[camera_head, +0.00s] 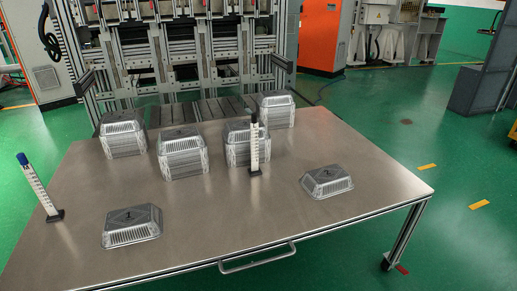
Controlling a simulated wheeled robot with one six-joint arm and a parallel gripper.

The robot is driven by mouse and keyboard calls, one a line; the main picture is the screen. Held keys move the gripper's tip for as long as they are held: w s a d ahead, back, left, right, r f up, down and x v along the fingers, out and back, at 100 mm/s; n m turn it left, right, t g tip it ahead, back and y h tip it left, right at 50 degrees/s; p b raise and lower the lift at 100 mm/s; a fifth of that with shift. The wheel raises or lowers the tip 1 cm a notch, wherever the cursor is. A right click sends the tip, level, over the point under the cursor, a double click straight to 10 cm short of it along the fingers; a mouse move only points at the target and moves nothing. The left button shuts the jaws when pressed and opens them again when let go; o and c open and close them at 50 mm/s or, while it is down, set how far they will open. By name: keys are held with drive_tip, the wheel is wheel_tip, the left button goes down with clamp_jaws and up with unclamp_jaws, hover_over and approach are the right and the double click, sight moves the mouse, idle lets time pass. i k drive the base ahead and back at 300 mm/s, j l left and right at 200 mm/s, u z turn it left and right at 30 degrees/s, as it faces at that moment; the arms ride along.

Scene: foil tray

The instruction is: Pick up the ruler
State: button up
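Two ruler-like white upright strips with dark markings and black feet stand on the metal table (225,205). One ruler (38,189) is near the table's left edge, has a dark blue top and leans to the left in the picture. The other ruler (254,146) stands nearly upright near the middle, in front of a stack of foil trays and hiding part of it. My gripper is not in view.
Several stacks of foil trays (182,152) stand along the back of the table. Single upturned trays lie at the front left (132,226) and right (326,182). A metal frame machine (170,50) stands behind. The front middle is clear.

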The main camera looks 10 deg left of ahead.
sight(254, 170)
drive_tip(key=i+j+u, duration=0.1)
drive_tip(key=i+j, duration=0.55)
drive_tip(key=i, duration=0.25)
drive_tip(key=j+u, duration=0.05)
